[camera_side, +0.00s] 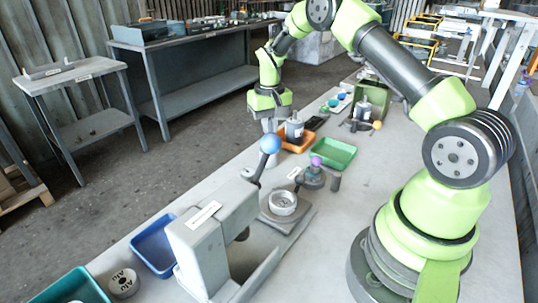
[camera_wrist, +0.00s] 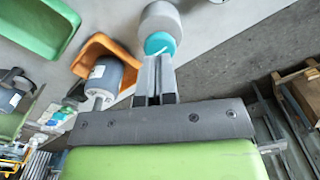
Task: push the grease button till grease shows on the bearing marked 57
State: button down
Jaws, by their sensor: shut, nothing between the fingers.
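My gripper (camera_side: 268,125) points down over the bench's far-left edge, beside the orange tray, with its fingers together and empty. In the wrist view the shut fingertips (camera_wrist: 156,62) are close to a teal round part (camera_wrist: 160,43) on a grey cylinder (camera_wrist: 160,18). It may be the grease button; I cannot tell whether the fingers touch it. No mark 57 can be read in either view, and I cannot make out the bearing or any grease.
A grey motor (camera_side: 294,130) stands in the orange tray (camera_side: 305,143) right beside my gripper. A blue tray (camera_side: 153,247) is at the front left.

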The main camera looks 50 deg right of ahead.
jog(key=shift+r, duration=2.6)
jog(key=s+a+r+t, duration=0.1)
jog(key=s+a+r, duration=0.2)
jog(key=r, duration=0.2)
jog(key=s+a+r+n+t, duration=0.1)
jog(key=s+a+r, duration=0.1)
jog(key=a+r, duration=0.25)
jog(key=s+a+r+t, duration=0.2)
jog(key=s+a+r, duration=0.1)
jog(key=r, duration=0.3)
jog(key=s+a+r+t+y, duration=0.1)
jog(key=s+a, duration=0.2)
jog(key=s, duration=0.4)
jog(key=s+a+n+t+y, duration=0.1)
jog(key=s+a+t, duration=0.1)
jog(key=s, duration=0.6)
jog(key=shift+a+r, duration=0.35)
jog(key=shift+a, duration=0.55)
